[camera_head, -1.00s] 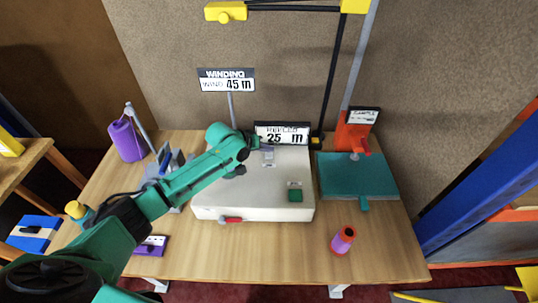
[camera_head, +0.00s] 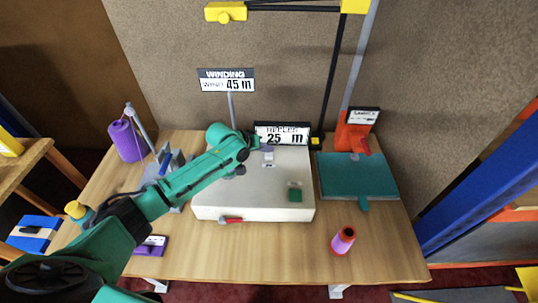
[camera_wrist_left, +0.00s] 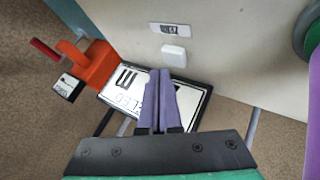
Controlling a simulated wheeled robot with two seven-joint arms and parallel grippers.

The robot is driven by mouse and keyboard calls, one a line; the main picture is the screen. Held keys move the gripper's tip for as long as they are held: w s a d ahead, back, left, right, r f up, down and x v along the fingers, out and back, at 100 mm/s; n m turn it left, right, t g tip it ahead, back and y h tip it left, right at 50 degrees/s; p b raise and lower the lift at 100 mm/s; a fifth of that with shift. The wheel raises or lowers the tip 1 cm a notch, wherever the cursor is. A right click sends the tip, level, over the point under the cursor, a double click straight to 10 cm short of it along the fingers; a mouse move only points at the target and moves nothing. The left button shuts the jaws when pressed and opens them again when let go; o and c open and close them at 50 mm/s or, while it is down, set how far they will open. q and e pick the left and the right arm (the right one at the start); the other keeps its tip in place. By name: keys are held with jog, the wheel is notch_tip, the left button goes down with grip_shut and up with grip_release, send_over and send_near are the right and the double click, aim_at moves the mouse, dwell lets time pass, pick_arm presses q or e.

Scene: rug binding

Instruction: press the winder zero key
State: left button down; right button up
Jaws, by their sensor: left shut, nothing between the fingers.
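The white winder box (camera_head: 250,190) stands mid-table. A small white key (camera_wrist_left: 173,55) with a small printed label (camera_wrist_left: 170,29) sits on its top near the display; in the head view the key (camera_head: 268,156) lies just below my fingertips. I cannot read the label. My left gripper (camera_head: 266,148) is shut and empty, its purple-grey fingers (camera_wrist_left: 159,76) pointing at the key in the wrist view. The fingers overlap the display board (camera_wrist_left: 190,100); whether they touch the key cannot be told. The display reads 25 m (camera_head: 282,136). My right gripper is out of view.
A teal plate (camera_head: 358,178) with an orange stand (camera_head: 352,138) is on the right.

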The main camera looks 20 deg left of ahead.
aim_at(267, 157)
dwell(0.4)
pick_arm(q)
jog(key=shift+f, duration=0.4)
jog(key=shift+f, duration=0.45)
dwell(0.7)
jog(key=shift+r+p, duration=0.7)
jog(key=shift+r, duration=0.15)
jog(key=shift+r, duration=0.1)
notch_tip(267, 157, up, 5)
jog(key=p, duration=0.5)
